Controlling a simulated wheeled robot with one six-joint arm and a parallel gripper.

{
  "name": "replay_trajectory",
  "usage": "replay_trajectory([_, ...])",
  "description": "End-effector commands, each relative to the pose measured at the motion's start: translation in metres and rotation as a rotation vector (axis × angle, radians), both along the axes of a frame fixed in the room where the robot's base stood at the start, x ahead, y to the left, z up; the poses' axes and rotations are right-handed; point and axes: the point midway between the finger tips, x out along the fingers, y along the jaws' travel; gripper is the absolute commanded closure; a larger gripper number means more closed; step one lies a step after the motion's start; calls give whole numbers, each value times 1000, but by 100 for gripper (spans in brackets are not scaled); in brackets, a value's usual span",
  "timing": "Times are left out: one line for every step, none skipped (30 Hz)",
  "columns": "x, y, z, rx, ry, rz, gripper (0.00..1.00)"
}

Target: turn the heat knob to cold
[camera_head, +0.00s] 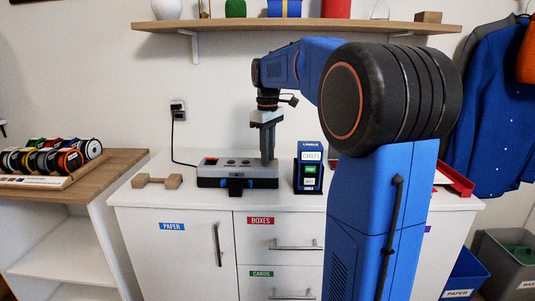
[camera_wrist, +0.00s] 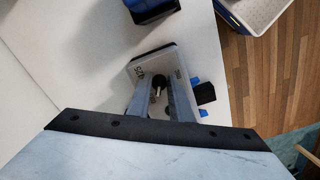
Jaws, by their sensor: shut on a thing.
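My gripper (camera_head: 268,158) points straight down onto the right end of this machine. The fingers of my gripper (camera_wrist: 159,90) are closed around a small dark heat knob (camera_wrist: 158,78) there. In the head view the fingers hide the knob. Its pointing direction and the cold mark cannot be made out.
A blue and black cards box (camera_head: 310,168) stands close to the right of the machine. A wooden bracket-like block (camera_head: 157,181) lies to its left. A wall shelf (camera_head: 290,25) runs above my arm. A rack of spools (camera_head: 50,160) stands far left, a red tray (camera_head: 455,180) right.

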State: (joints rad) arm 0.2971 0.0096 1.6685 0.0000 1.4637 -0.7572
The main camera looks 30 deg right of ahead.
Motion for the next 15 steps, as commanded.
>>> replay_trajectory([0, 0, 1, 0, -1, 4, 100])
replay_trajectory([0, 0, 1, 0, -1, 6, 100])
replay_trajectory([0, 0, 1, 0, -1, 8, 100])
replay_trajectory([0, 0, 1, 0, -1, 9, 100])
replay_trajectory([0, 0, 1, 0, -1, 9, 100])
replay_trajectory([0, 0, 1, 0, -1, 10, 100])
replay_trajectory([0, 0, 1, 0, -1, 9, 100])
replay_trajectory([0, 0, 1, 0, -1, 9, 100])
replay_trajectory([0, 0, 1, 0, -1, 9, 100])
replay_trajectory([0, 0, 1, 0, -1, 9, 100])
replay_trajectory([0, 0, 1, 0, -1, 9, 100])
replay_trajectory([0, 0, 1, 0, -1, 9, 100])
replay_trajectory([0, 0, 1, 0, -1, 9, 100])
replay_trajectory([0, 0, 1, -1, -2, 9, 76])
replay_trajectory([0, 0, 1, 0, -1, 9, 67])
